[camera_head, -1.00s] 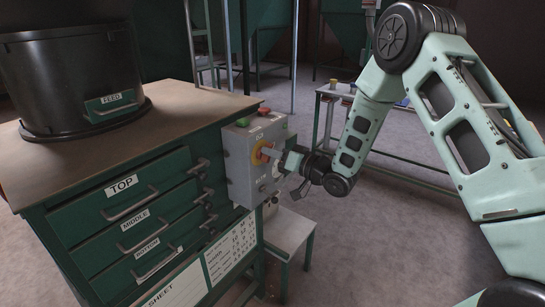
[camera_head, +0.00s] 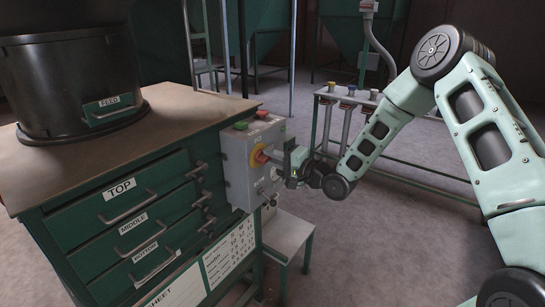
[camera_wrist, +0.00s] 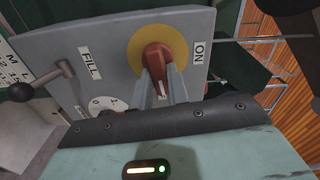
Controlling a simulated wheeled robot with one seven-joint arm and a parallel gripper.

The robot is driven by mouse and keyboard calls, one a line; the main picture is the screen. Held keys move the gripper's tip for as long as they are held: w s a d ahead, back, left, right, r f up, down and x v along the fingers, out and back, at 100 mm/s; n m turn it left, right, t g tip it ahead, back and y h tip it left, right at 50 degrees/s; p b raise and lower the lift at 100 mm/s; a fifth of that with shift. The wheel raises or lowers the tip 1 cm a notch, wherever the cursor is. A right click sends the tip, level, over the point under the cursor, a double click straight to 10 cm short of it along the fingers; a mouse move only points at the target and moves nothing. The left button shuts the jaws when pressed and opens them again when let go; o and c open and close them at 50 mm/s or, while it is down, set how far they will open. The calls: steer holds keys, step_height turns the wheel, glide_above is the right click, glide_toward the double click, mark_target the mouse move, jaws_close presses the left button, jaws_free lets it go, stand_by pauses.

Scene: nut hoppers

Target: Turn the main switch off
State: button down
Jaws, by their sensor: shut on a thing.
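The main switch is a red handle (camera_wrist: 156,56) on a yellow disc (camera_wrist: 189,31), on the front of a grey box (camera_head: 238,178). The yellow disc also shows in the head view (camera_head: 258,158). An "ON" label (camera_wrist: 199,52) stands right of the disc in the wrist view. My gripper (camera_wrist: 165,88) is shut on the red handle, a finger on each side. In the wrist view the handle points down toward the gripper body, away from the "ON" label. In the head view my gripper (camera_head: 279,157) hides part of the switch.
A green drawer cabinet (camera_head: 75,215) stands left. A small table (camera_head: 287,232) stands below the box.

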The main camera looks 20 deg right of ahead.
steer(key=shift+f+m, duration=0.1)
steer(key=shift+m, duration=0.6)
steer(key=c, duration=1.4)
jaws_free()
steer(key=shift+o, duration=0.2)
steer(key=b+v, duration=0.3)
steer(key=v, duration=1.4)
steer(key=shift+s+d+b, duration=0.15)
steer(key=shift+b, duration=0.25)
